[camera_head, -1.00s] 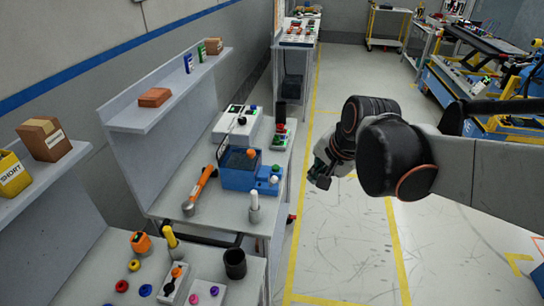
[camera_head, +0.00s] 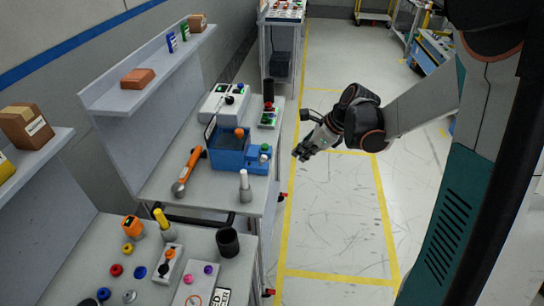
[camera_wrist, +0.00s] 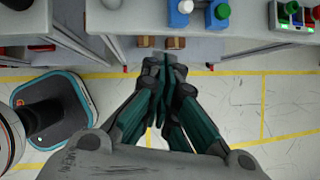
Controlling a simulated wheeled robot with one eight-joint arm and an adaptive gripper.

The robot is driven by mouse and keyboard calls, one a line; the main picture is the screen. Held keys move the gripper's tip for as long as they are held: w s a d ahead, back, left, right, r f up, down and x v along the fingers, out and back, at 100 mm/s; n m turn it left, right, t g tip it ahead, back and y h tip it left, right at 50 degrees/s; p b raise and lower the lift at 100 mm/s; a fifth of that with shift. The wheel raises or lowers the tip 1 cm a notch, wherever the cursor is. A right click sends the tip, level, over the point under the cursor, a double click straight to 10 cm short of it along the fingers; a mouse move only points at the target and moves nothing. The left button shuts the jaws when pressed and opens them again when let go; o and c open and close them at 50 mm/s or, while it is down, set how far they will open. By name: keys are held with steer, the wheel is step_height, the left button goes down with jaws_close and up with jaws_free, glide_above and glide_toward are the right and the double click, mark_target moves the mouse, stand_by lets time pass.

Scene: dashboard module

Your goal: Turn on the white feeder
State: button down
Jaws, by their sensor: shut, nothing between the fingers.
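The white feeder (camera_head: 222,102) is a white box with a small green display and a dark knob on top, at the back of the middle workbench (camera_head: 215,192). It stands behind a blue feeder (camera_head: 229,158). My gripper (camera_head: 301,153) is over the aisle, right of the bench edge and apart from everything. In the wrist view my gripper (camera_wrist: 163,82) points toward the bench edge, its fingers together with nothing between them. The white feeder cannot be made out in the wrist view.
The aisle floor (camera_head: 335,220) is clear.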

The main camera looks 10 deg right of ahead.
mark_target(263, 160)
steer(key=f+m, duration=0.1)
steer(key=w+f+m, duration=0.1)
steer(key=d+f+m+y, duration=0.1)
steer(key=shift+w+f, duration=0.15)
steer(key=shift+w, duration=0.1)
steer(key=shift+f, duration=0.1)
steer(key=w+a+f+b, duration=0.1)
steer(key=w+a+f, duration=0.2)
steer(key=w+a+f+b, duration=0.2)
steer(key=w+a+f, duration=0.1)
steer(key=a, duration=0.1)
steer(key=shift+f+b, duration=0.3)
stand_by(0.3)
steer(key=shift+w+a, duration=0.1)
steer(key=shift+a+r, duration=0.1)
steer(key=shift+r, duration=0.1)
stand_by(0.3)
